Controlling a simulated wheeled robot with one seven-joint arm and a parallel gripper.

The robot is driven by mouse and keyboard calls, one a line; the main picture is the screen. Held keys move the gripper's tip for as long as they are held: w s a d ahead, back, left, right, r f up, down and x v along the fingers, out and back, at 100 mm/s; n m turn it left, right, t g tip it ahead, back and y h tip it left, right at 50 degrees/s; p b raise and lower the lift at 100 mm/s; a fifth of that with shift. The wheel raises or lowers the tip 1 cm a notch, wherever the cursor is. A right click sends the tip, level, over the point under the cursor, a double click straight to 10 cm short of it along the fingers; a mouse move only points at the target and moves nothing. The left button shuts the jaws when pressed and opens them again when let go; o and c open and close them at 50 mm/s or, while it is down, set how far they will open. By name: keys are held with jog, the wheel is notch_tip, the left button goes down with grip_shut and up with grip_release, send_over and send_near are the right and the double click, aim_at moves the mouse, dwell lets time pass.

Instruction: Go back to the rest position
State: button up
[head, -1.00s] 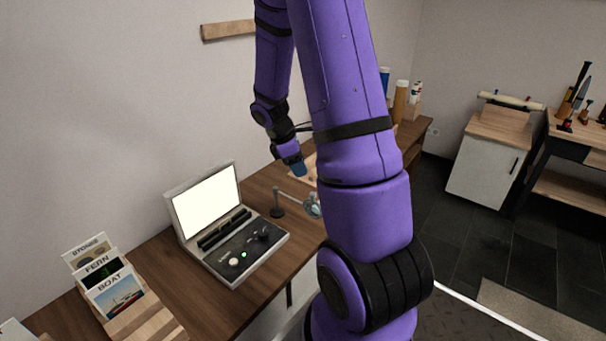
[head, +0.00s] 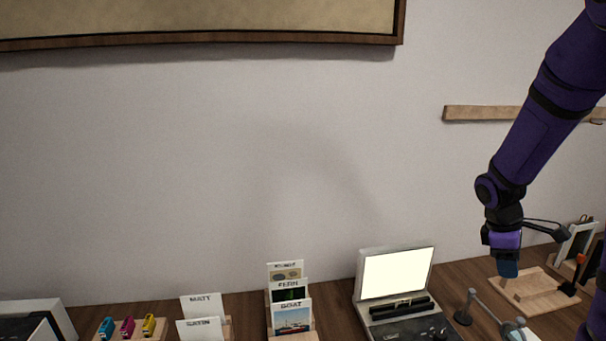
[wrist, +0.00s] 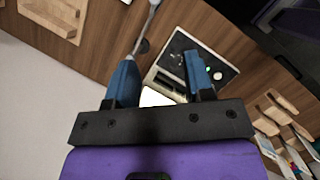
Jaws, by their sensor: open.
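My gripper (wrist: 162,82) is open in the wrist view, with its two blue fingers apart and nothing between them. In the head view my gripper (head: 507,268) hangs at the right, fingers down, above the desk near a wooden board (head: 533,291). My purple arm comes in from the upper right. In the wrist view the desk and the lit-screen device lie beyond the fingers. The fingertips are too small in the head view to show the gap.
The device with a bright screen (head: 396,275) stands on the wooden desk (head: 345,314). A small jointed stand (head: 466,308) is beside it. Card holders, including a BOAT card (head: 292,317), and small coloured items (head: 128,327) stand to the left. A wall rail (head: 482,113) is behind my arm.

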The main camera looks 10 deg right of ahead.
jog(key=s+a+r+m+t+y, duration=0.1)
jog(key=s+a+r+m+t, duration=0.1)
jog(key=a+r, duration=0.45)
jog(key=s+a+r+m+t, duration=0.2)
jog(key=s+a+r, duration=0.1)
jog(key=a+r, duration=0.4)
jog(key=s+a+r+m+t+y, duration=0.2)
jog(key=s+a+r+m+t, duration=0.1)
jog(key=s+a+r, duration=0.4)
jog(key=s+a+m, duration=0.1)
jog(key=s+a, duration=0.1)
jog(key=s, duration=0.1)
jog(key=shift+s+a+r+t, duration=0.15)
jog(key=shift+s+r+t, duration=0.15)
jog(key=shift+s+r, duration=0.05)
dwell(1.7)
